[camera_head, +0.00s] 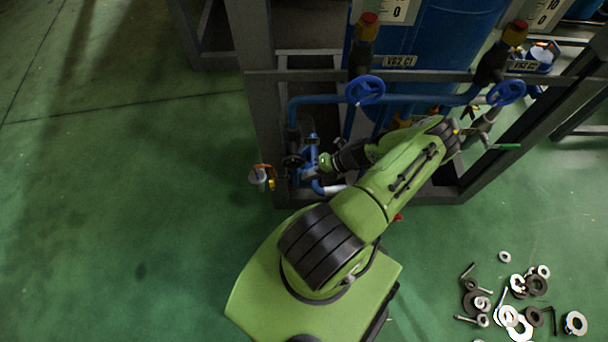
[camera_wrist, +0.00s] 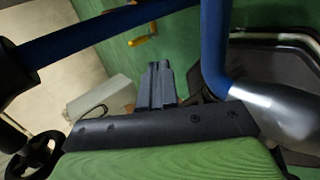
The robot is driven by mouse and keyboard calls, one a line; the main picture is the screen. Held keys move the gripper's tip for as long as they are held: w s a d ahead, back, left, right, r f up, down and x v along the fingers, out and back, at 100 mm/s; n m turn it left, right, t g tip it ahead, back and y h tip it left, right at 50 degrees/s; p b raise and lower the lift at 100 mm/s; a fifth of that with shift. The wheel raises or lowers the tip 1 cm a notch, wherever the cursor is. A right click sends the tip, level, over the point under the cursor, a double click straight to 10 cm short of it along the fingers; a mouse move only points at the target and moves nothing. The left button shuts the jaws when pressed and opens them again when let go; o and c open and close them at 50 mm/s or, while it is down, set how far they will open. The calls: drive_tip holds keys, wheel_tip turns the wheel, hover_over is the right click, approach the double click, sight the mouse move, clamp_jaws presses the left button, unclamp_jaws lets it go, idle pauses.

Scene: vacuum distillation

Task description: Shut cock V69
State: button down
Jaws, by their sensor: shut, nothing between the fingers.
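No tag reading V69 is legible, so I cannot tell for sure which cock it is. A small yellow lever handle (camera_wrist: 143,40) shows in the wrist view, beyond my gripper's fingertips and apart from them. In the head view, a small valve with an orange lever (camera_head: 263,167) and a yellow part (camera_head: 271,184) sits at the left edge of the frame. My gripper (camera_wrist: 160,66) is shut and empty, with its fingers together. In the head view it is among the blue pipes and mostly hard to make out.
Blue pipes (camera_wrist: 110,30) run close around my gripper, and a black handwheel (camera_wrist: 38,155) is at lower left. Loose washers and bolts (camera_head: 508,315) lie at right. The floor at left is clear.

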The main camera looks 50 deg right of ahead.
sight(272, 185)
drive_tip(key=w+a+f+b, duration=0.2)
drive_tip(key=w+a+f, duration=0.2)
drive_tip(key=w, duration=0.3)
drive_tip(key=shift+a+f, duration=0.35)
drive_tip(key=shift+a, duration=0.4)
drive_tip(key=shift+r, duration=0.15)
